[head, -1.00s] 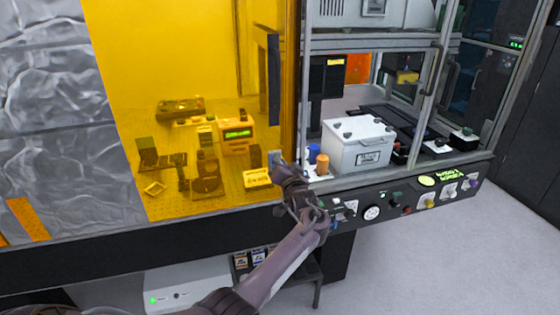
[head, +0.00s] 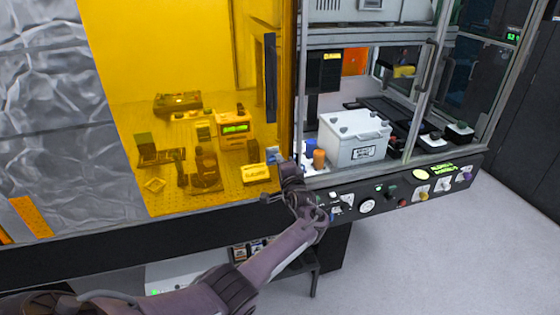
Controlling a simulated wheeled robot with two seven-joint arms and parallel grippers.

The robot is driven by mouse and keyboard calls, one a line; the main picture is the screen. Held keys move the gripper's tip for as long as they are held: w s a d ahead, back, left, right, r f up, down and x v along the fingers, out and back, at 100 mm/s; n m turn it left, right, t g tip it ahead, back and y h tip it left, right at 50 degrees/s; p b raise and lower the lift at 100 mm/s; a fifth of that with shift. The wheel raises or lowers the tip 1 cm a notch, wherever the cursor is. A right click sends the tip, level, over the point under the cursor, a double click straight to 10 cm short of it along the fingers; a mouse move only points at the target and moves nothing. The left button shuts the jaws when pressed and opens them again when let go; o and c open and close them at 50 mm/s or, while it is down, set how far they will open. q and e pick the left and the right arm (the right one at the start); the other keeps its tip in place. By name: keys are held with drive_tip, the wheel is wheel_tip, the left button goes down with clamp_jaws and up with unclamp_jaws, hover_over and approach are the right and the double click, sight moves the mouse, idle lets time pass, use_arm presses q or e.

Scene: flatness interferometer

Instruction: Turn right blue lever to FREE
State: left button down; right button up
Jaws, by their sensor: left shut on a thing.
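A small blue piece, which I take for the right blue lever (head: 272,156), shows at the lower right corner of the orange pane. It stands in front of the pane, at the tips of my left gripper (head: 285,168). The left gripper is shut on it, with the wrist bent up from below. The fingers hide most of the lever. Its setting and any FREE marking cannot be read. My right gripper is not in view.
A control panel (head: 385,203) with knobs and buttons runs along the front edge to the right of my wrist. A white box (head: 354,139) and an orange cylinder (head: 319,158) stand in the open bay. A dark handle (head: 271,78) is above. Floor at lower right is clear.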

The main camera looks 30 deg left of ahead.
use_arm(q)
drive_tip(key=shift+f+m, duration=0.15)
drive_tip(key=shift+m, duration=0.35)
drive_tip(key=c, duration=1.5)
unclamp_jaws()
drive_tip(key=shift+c, duration=0.2)
drive_tip(key=v, duration=0.7)
drive_tip(key=shift+s+d+b, duration=0.25)
drive_tip(key=shift+d+b, duration=0.05)
drive_tip(key=shift+b, duration=0.05)
